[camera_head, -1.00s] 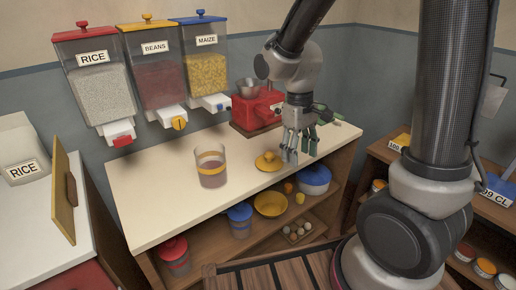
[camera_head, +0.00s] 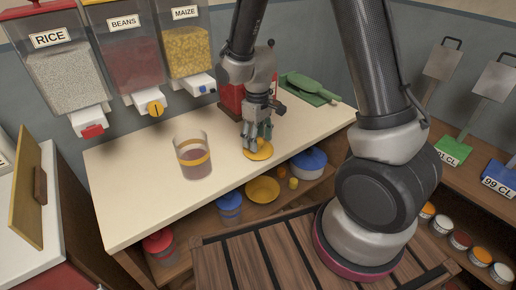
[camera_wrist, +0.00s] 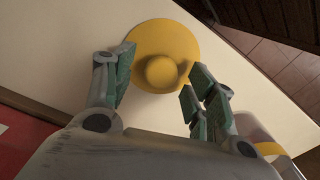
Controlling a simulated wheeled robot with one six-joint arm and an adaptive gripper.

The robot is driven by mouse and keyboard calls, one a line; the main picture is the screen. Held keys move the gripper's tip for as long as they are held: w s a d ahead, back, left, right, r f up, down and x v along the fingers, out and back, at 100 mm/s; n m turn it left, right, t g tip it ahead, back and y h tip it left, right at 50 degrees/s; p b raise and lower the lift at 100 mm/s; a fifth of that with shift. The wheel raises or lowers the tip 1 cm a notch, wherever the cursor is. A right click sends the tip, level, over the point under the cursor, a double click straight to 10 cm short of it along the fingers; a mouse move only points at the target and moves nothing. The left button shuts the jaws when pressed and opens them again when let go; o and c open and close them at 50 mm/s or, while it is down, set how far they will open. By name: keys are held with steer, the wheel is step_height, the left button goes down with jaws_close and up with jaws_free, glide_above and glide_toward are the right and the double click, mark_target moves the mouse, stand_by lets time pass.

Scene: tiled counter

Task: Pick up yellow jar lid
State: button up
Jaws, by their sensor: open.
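The yellow jar lid (camera_head: 258,150) lies on the cream counter top (camera_head: 130,175), close to its front edge. It is a round disc with a knob on top. My gripper (camera_head: 256,140) is just above the lid and points down, covering part of it in the head view. In the wrist view the lid (camera_wrist: 162,52) shows beyond and between the open fingers (camera_wrist: 158,85), its knob facing the camera. The fingers hold nothing. I cannot tell whether a fingertip touches the lid.
A clear jar with a yellow band (camera_head: 192,157) stands left of my gripper. A red machine (camera_head: 232,103) and a green scoop (camera_head: 308,86) are behind. Dispensers for rice (camera_head: 65,75), beans and maize hang on the wall. Shelves below hold a yellow bowl (camera_head: 262,190) and blue-lidded containers.

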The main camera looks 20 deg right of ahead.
steer(key=shift+f, duration=0.75)
steer(key=c, duration=1)
steer(key=shift+o, duration=0.2)
steer(key=shift+r, duration=0.1)
